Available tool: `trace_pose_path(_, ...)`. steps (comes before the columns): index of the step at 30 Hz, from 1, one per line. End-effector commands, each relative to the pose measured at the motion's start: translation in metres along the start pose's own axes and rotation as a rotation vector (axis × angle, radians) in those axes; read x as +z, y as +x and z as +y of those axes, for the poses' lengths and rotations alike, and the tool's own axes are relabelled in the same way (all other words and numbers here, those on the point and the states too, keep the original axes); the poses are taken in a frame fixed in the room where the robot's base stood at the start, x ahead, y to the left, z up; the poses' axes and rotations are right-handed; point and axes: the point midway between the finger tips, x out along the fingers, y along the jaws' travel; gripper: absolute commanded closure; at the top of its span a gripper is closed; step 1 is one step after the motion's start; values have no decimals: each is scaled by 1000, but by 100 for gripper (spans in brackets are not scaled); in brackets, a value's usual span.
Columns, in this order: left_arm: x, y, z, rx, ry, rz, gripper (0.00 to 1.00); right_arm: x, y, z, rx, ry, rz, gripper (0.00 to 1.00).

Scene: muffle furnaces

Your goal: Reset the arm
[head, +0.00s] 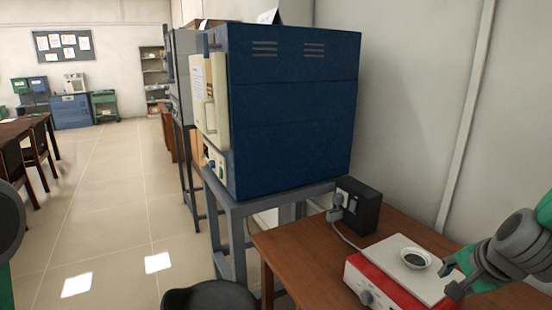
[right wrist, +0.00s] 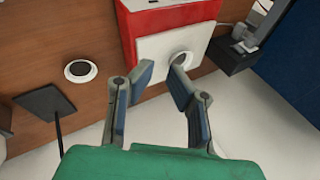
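My right gripper (head: 453,278) is at the right edge of the head view, beside a red hot plate with a white top (head: 397,262). In the right wrist view its two fingers (right wrist: 161,72) stand apart with nothing between them. A small white dish with a dark inside (head: 415,258) rests on the white top, just left of the gripper in the head view. It is partly hidden behind a finger in the right wrist view (right wrist: 184,58). My left gripper is out of view; only part of my left arm shows at the left edge.
A blue muffle furnace (head: 290,120) with its cream door shut stands on a grey stand. A dark power box (head: 357,207) is on the wooden table (head: 300,262). Another round dish (right wrist: 80,70) and a dark square plate (right wrist: 44,101) show in the right wrist view. Floor at left is clear.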

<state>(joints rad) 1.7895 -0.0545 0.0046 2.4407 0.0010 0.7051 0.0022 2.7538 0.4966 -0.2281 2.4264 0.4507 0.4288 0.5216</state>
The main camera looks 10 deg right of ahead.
Motion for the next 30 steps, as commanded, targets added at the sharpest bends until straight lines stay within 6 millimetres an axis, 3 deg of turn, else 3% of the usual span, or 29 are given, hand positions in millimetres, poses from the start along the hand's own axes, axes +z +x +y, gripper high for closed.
trace_pose_path(11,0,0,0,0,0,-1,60,36,42,68,155,-428,-13,86)
trace_pose_path(19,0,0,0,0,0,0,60,99,81,178,301,-970,-195,86)
trace_pose_path(24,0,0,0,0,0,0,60,133,84,238,332,-1195,-338,86)
trace_pose_path(30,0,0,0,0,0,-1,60,167,78,296,340,-1379,-498,86)
